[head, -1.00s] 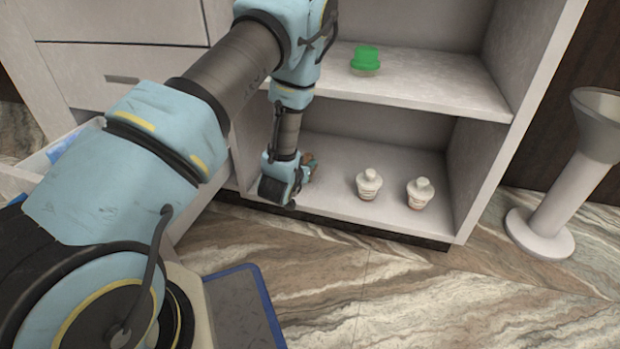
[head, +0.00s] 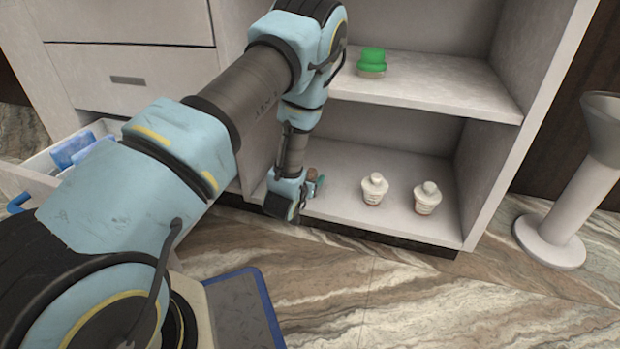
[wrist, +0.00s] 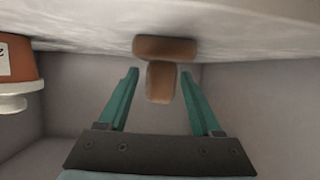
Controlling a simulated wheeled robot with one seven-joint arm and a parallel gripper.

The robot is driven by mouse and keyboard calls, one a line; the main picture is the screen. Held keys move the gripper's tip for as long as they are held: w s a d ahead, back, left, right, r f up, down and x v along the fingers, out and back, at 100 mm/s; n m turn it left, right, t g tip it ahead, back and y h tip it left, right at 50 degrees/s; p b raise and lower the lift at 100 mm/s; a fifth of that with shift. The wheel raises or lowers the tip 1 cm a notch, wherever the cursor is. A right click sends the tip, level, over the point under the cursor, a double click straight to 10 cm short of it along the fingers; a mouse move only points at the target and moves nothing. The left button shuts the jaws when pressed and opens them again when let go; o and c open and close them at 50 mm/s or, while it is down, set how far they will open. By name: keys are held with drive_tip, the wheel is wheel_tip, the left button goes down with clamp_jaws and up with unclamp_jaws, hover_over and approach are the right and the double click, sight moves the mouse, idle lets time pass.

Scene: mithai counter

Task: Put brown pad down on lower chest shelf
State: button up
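The brown pad (wrist: 160,82) has a wide flat part against the lower chest shelf (wrist: 90,28) and a narrower block standing off it. The wrist view is upside down, with the shelf at the top. My gripper (wrist: 159,74) is open, its teal fingers on either side of the block with gaps at both sides. In the head view my gripper (head: 318,184) is low at the left part of the lower shelf (head: 335,205), and a little of the brown pad (head: 311,174) shows behind it.
Two white-lidded jars (head: 374,189) (head: 427,198) stand on the lower shelf, right of my gripper. A green-topped item (head: 371,62) sits on the upper shelf (head: 430,88). A open drawer (head: 40,165) with blue things is at left. A white pedestal (head: 555,230) stands at right.

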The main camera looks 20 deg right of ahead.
drive_tip(key=shift+r, duration=0.1)
drive_tip(key=shift+s+a+r+p, duration=0.15)
drive_tip(key=shift+r+p, duration=0.05)
drive_tip(key=shift+p, duration=0.1)
drive_tip(key=p+v, duration=0.5)
drive_tip(key=v, duration=0.7)
drive_tip(key=w+a+r+n+g+y, duration=0.3)
drive_tip(key=w+a+r+n+y, duration=0.3)
drive_tip(key=a+r, duration=0.6)
drive_tip(key=s+a+r+g+y, duration=0.1)
drive_tip(key=s+a+r+g, duration=0.2)
drive_tip(key=s+a+r, duration=0.2)
drive_tip(key=s+a+r+g+y, duration=0.1)
drive_tip(key=s+a+r+g, duration=0.1)
drive_tip(key=s+a+r, duration=0.4)
drive_tip(key=s+a, duration=0.1)
drive_tip(key=a, duration=0.3)
drive_tip(key=shift+s+a+r+n+g+y, duration=0.15)
drive_tip(key=shift+s+a+n+g+y, duration=0.15)
drive_tip(key=shift+n+g, duration=0.1)
